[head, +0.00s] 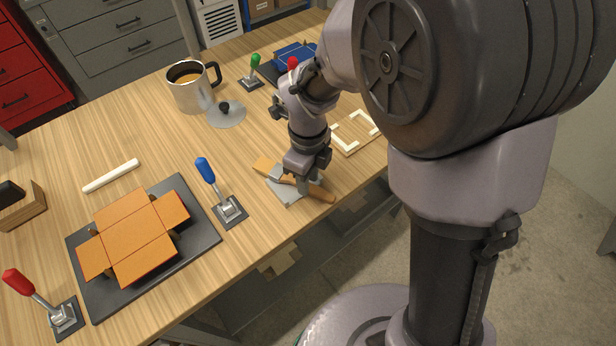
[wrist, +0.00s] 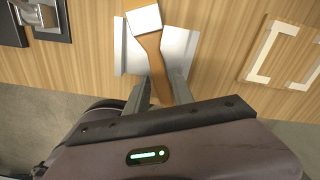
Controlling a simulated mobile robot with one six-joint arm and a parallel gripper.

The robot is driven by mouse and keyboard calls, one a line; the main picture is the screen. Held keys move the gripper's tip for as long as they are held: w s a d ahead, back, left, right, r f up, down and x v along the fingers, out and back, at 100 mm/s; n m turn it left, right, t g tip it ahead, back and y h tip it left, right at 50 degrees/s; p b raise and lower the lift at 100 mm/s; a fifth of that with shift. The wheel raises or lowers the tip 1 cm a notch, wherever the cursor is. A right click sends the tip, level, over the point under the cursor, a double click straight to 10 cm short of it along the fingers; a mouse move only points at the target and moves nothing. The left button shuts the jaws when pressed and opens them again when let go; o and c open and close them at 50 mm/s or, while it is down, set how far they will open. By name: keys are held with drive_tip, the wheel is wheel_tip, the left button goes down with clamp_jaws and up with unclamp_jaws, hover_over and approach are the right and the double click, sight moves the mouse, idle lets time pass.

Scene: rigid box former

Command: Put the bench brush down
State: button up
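My gripper (head: 307,186) points down at the table's near edge. Its fingers (wrist: 159,82) are close against both sides of the handle. I cannot tell whether the brush touches the plate; my gripper hides part of the handle.
On the wooden table (head: 60,165), left of the brush, are a blue-handled lever (head: 207,172) and an orange box blank (head: 135,235) on a dark base. A mug (head: 190,92) and round lid (head: 226,113) stand behind.

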drive_tip(key=shift+o, duration=0.9)
wheel_tip(320, 180, up, 13)
drive_tip(key=p, duration=0.6)
drive_tip(key=s+d+r+n+t+y, duration=0.1)
drive_tip(key=s+d+r+n+t, duration=0.2)
drive_tip(key=n, duration=0.7)
drive_tip(key=s+d+r+n+t+y, duration=0.1)
drive_tip(key=s+d+r+n+t, duration=0.1)
drive_tip(key=s+r+n, duration=0.6)
drive_tip(key=s+d+n, duration=0.1)
drive_tip(key=s+n, duration=0.1)
drive_tip(key=s, duration=0.1)
drive_tip(key=shift+s+d+t, duration=0.15)
drive_tip(key=shift+d+t, duration=0.2)
drive_tip(key=shift+t, duration=0.05)
